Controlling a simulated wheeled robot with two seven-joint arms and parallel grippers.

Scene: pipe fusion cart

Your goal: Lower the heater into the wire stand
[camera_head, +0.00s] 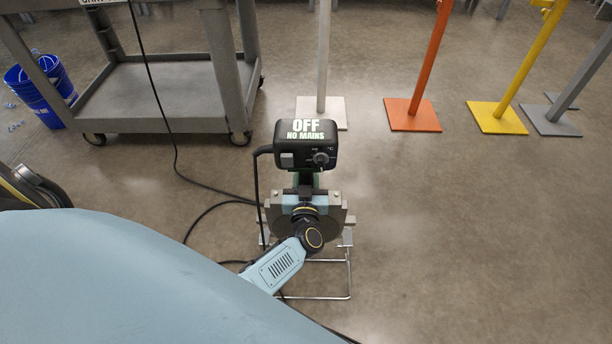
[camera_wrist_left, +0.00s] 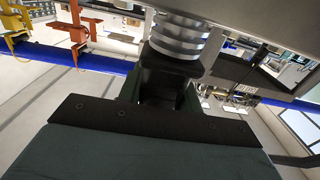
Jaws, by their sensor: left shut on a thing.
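The heater (camera_head: 305,146) is upright in the head view, a black box lettered OFF, NO MAINS, with a dial and a round grey plate (camera_head: 336,217) below. My left arm comes in from the left across the plate's front. My left gripper (camera_head: 305,191) is shut on the heater's handle, just under the box. The wire stand (camera_head: 349,276) is on the floor directly below, partly hidden by my arm and the plate. I cannot tell whether the plate touches the stand. My right gripper is not in view.
A black cable (camera_head: 176,150) runs from the heater along the floor to the left. A grey cart (camera_head: 165,85) stands at the back left beside a blue bucket (camera_head: 38,92). Posts on white, orange (camera_head: 412,115) and yellow (camera_head: 497,118) bases stand behind. The floor at right is clear.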

